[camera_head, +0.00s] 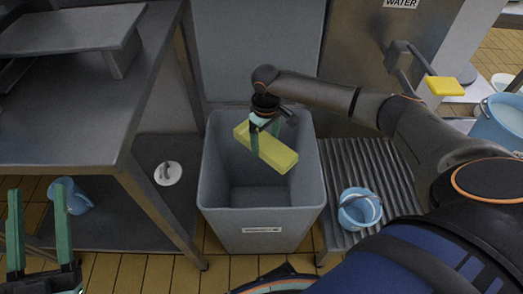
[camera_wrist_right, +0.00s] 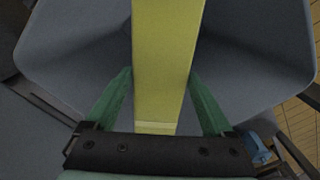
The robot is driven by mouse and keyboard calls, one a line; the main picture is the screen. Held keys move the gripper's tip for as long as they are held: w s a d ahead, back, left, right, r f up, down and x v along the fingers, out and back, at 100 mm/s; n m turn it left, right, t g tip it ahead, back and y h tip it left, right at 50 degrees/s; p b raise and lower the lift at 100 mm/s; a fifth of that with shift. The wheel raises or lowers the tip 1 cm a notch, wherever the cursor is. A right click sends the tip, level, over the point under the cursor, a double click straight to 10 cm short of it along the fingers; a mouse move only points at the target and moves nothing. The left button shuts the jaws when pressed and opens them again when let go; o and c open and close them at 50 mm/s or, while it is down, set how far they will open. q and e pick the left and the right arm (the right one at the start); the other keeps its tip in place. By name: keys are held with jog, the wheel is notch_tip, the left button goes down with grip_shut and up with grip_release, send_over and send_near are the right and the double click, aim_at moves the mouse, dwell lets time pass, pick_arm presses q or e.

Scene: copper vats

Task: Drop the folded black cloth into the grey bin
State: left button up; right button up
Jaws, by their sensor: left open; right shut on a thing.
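My right gripper (camera_head: 265,138) is shut on a long yellow block (camera_head: 284,160) and holds it over the open mouth of the grey bin (camera_head: 262,225). In the right wrist view, the yellow block (camera_wrist_right: 166,60) runs between the two green fingers of the gripper (camera_wrist_right: 160,78), with the bin's grey walls (camera_wrist_right: 70,50) around it. The inside of the bin that shows looks empty; part of it is hidden by the block. My left gripper (camera_head: 38,195) is open and empty at the lower left, well away from the bin. I see no folded black cloth.
A steel table (camera_head: 75,130) stands left of the bin. A blue bucket (camera_head: 356,212) sits on a ribbed grey surface (camera_head: 345,165) at its right. A white round thing (camera_head: 168,173) and a blue jug (camera_head: 70,195) lie low at left. A yellow object (camera_head: 445,86) is at upper right.

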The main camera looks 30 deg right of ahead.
pick_arm(q)
jog(key=shift+s+d+r+m+t+h+b, duration=0.1)
jog(key=shift+s+r+m+h, duration=0.3)
jog(key=shift+r, duration=0.2)
jog(key=shift+s+d+r+m+t+h+b, duration=0.1)
jog(key=shift+s+r+m+h, duration=0.3)
jog(key=shift+r+h, duration=0.2)
jog(key=shift+s+r+m+t+h+b, duration=0.1)
jog(key=shift+s+r+m+h, duration=0.25)
jog(key=shift+r, duration=0.25)
pick_arm(e)
jog(key=shift+f, duration=0.2)
jog(key=o, duration=1.3)
